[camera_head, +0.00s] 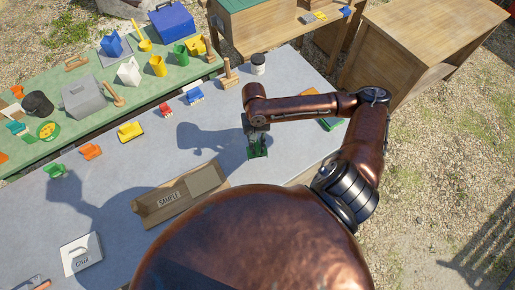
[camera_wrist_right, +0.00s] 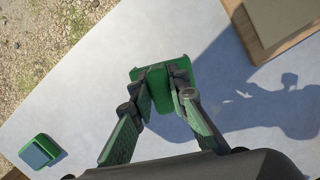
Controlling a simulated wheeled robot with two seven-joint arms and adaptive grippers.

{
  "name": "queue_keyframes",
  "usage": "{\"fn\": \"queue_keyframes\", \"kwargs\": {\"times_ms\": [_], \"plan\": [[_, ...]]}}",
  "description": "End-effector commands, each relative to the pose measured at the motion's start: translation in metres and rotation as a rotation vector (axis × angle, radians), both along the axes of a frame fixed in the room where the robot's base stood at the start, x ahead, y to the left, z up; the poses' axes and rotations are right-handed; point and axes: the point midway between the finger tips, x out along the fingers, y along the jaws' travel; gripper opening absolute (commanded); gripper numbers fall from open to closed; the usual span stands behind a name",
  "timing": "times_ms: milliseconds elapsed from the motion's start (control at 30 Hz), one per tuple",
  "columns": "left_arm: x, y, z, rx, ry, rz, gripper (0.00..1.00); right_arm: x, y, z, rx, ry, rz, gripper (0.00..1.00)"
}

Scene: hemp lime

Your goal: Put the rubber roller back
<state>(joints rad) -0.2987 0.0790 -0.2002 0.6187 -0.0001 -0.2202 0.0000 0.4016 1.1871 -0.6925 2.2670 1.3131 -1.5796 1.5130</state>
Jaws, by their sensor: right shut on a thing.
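My right gripper (camera_head: 257,145) reaches in from the right, over the grey table top (camera_head: 110,190), and is shut on a green object (camera_wrist_right: 168,85). In the right wrist view the object sits between the fingertips (camera_wrist_right: 165,80), partly hidden by them. Its shape is too small in the head view to tell surely that it is the rubber roller. Whether it touches the table is hard to tell. My left gripper is not in view.
A SAMPLE board (camera_head: 170,203) and a white COVER box (camera_head: 81,253) lie on the table. Several small coloured tools line its far side, including a yellow one (camera_head: 130,131). A green-and-blue block (camera_wrist_right: 41,151) lies right of my gripper. Behind is a green bench (camera_head: 75,145).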

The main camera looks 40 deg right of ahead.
Motion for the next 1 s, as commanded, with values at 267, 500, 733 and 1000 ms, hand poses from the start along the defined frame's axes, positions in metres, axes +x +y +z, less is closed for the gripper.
{"fn": "queue_keyframes", "kwargs": {"times_ms": [267, 500, 733, 1000], "plan": [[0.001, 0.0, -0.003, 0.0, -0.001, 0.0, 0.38, 0.015, -0.013, -0.023, 0.0, -0.002, 0.0, 0.0], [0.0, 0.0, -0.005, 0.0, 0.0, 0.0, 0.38, 0.02, -0.018, -0.05, 0.002, 0.0, 0.001, 0.0], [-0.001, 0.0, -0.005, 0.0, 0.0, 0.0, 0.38, 0.021, -0.019, -0.063, -0.001, -0.004, 0.002, 0.0], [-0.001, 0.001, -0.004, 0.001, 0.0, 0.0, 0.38, 0.02, -0.018, -0.065, 0.0, -0.002, 0.002, 0.17]]}}
